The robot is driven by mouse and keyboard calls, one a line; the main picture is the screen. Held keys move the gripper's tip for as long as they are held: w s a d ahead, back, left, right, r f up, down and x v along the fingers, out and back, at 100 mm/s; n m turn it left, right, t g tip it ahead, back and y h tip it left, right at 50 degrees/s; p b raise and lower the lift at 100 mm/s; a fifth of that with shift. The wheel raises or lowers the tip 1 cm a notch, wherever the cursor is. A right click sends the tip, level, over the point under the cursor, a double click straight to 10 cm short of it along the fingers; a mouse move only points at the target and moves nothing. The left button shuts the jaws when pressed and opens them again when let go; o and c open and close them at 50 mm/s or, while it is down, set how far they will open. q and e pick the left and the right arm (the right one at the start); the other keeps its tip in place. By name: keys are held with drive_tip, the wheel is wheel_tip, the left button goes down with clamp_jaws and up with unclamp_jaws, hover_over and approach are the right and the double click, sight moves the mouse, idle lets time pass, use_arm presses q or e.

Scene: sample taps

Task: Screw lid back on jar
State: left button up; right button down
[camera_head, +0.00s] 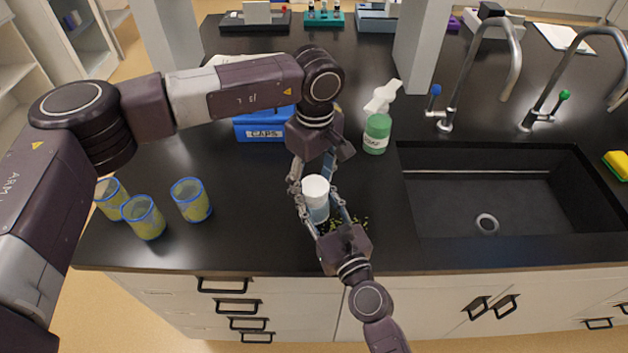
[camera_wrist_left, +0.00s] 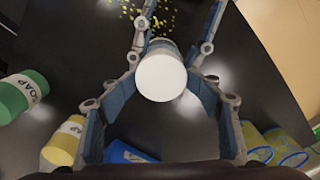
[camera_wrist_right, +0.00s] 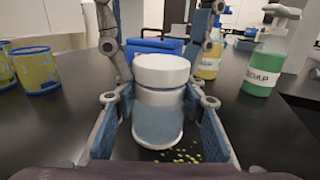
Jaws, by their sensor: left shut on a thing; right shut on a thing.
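A translucent jar (camera_head: 318,213) with bluish contents is upright over the dark counter. My right gripper (camera_head: 326,214) is shut on the jar's sides; the jar also shows in the right wrist view (camera_wrist_right: 158,122). A white lid (camera_head: 316,186) sits at the jar's mouth and looks level in the right wrist view (camera_wrist_right: 161,70). Whether its threads are engaged cannot be told. My left gripper (camera_head: 315,184) comes from above and is shut on the lid. In the left wrist view the lid's round top (camera_wrist_left: 161,77) faces the camera between the fingers.
Yellow-green bits (camera_wrist_right: 180,156) lie scattered on the counter by the jar. A blue CAPS bin (camera_head: 262,127) and a green soap bottle (camera_head: 377,133) stand behind. Several blue-rimmed cups (camera_head: 191,200) stand left. A black sink (camera_head: 500,195) is right.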

use_arm(q)
drive_tip(key=shift+s+a+f, duration=0.1)
drive_tip(key=shift+a+f, duration=0.05)
drive_tip(key=shift+f, duration=0.05)
use_arm(e)
drive_tip(key=shift+r, duration=0.3)
use_arm(q)
wheel_tip(320, 180, up, 4)
drive_tip(key=shift+r, duration=0.1)
use_arm(e)
drive_tip(key=shift+w+f, duration=0.15)
use_arm(q)
drive_tip(key=shift+r, duration=0.1)
drive_tip(key=c, duration=1)
use_arm(e)
drive_tip(key=shift+f, duration=0.1)
use_arm(q)
drive_tip(key=shift+f, duration=0.35)
drive_tip(key=shift+f, duration=0.65)
